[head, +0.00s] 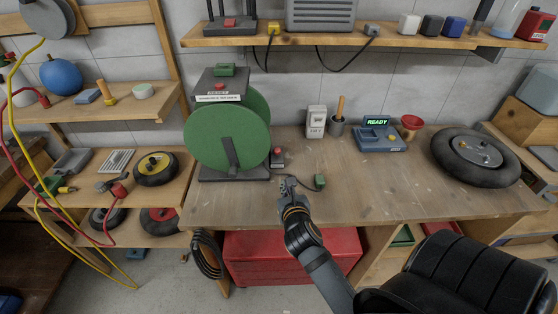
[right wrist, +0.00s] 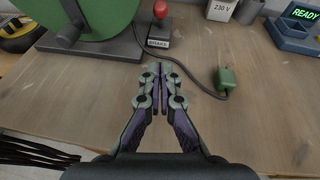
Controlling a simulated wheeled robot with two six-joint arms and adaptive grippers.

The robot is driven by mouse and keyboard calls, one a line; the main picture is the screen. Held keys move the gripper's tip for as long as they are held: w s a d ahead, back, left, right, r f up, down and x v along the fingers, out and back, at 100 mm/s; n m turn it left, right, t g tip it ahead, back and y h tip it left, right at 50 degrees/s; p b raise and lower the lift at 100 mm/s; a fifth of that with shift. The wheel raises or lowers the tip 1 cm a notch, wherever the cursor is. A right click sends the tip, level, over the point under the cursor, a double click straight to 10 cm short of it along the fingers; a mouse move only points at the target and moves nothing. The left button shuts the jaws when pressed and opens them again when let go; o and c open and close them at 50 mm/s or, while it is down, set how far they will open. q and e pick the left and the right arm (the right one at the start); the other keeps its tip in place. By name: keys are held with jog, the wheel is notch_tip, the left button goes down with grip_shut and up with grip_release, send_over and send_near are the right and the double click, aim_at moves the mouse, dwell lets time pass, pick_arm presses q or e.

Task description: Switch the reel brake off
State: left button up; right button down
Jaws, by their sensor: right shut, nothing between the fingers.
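The green reel (head: 219,136) stands on a dark base at the left of the workbench; part of it shows at the top left in the right wrist view (right wrist: 92,15). The brake switch (head: 277,157) is a small box beside the reel base, with a red knob on top. In the right wrist view the brake switch (right wrist: 159,28) has a label reading "BRAKE". My right gripper (head: 285,183) is shut and empty, over the bench in front of the switch and apart from it. In the right wrist view its fingertips (right wrist: 160,72) point toward the switch. My left gripper is not in view.
A dark cable with a green plug (head: 320,181) lies on the bench right of my right gripper. A "READY" device (head: 379,137), a 230 V box (head: 316,122) and a wheel (head: 475,157) stand further back and right. The front middle of the workbench (head: 400,190) is clear.

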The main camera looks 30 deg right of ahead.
aim_at(277, 152)
dwell(0.3)
jog(key=x, duration=1)
jog(key=shift+r+p, duration=0.2)
jog(key=shift+p, duration=0.2)
jog(key=shift+w+d+r+p, duration=0.2)
jog(key=shift+w+r+p, duration=0.1)
jog(key=shift+w, duration=0.3)
jog(key=shift+w+d+r+p, duration=0.2)
jog(key=shift+w+d+r, duration=0.1)
jog(key=shift+w, duration=0.3)
jog(key=shift+w+d+r, duration=0.2)
jog(key=shift+w, duration=0.4)
